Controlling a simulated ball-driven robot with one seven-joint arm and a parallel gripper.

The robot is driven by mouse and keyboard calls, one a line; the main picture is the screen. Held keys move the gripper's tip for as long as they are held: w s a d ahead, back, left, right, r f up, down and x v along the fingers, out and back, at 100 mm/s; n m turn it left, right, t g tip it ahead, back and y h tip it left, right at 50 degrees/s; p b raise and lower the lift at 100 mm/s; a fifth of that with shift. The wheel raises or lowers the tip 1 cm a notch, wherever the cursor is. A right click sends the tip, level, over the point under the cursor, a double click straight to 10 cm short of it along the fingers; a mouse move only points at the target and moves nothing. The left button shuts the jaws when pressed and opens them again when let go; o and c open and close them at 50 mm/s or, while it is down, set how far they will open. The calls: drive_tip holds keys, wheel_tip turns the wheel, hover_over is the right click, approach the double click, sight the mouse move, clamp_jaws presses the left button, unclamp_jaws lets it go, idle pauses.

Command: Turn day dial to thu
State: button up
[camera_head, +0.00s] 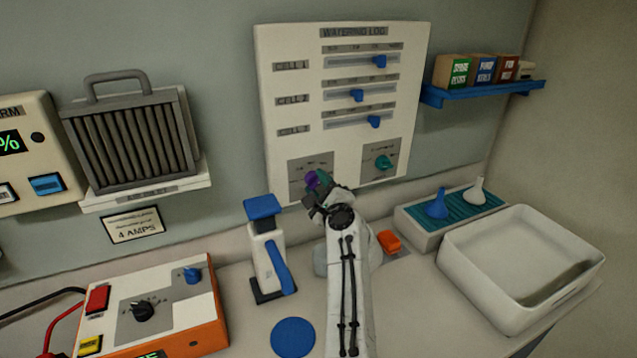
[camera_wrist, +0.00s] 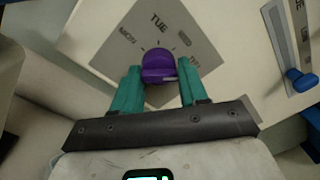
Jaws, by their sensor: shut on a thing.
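The day dial is a purple knob (camera_wrist: 158,68) on a grey square plate (camera_wrist: 150,22) of the white wall panel. In the wrist view its plate reads MON at the left and TUE at the top; the labels to the right are too blurred to read surely. Which mark the dial points to cannot be told. In the head view the dial (camera_head: 312,179) shows at the panel's lower left, partly hidden by my gripper (camera_head: 318,188). My gripper (camera_wrist: 160,84) has its teal fingers on either side of the dial, shut on it.
The WATERING LOG panel (camera_head: 285,90) also carries several blue sliders and a teal knob (camera_head: 383,162) at lower right. A blue-topped white device (camera_head: 264,240) stands left of my arm. An orange block (camera_head: 389,241) and a white tray (camera_head: 455,273) are to the right.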

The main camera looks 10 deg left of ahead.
drive_tip(key=shift+d+f, duration=0.15)
drive_tip(key=shift+f, duration=0.25)
drive_tip(key=o, duration=0.8)
drive_tip(key=shift+o, duration=1.1)
drive_tip(key=shift+r, duration=0.2)
drive_tip(key=shift+s, duration=0.1)
drive_tip(key=v, duration=1)
drive_tip(key=shift+s+d+p, duration=0.2)
drive_tip(key=shift+p, duration=0.15)
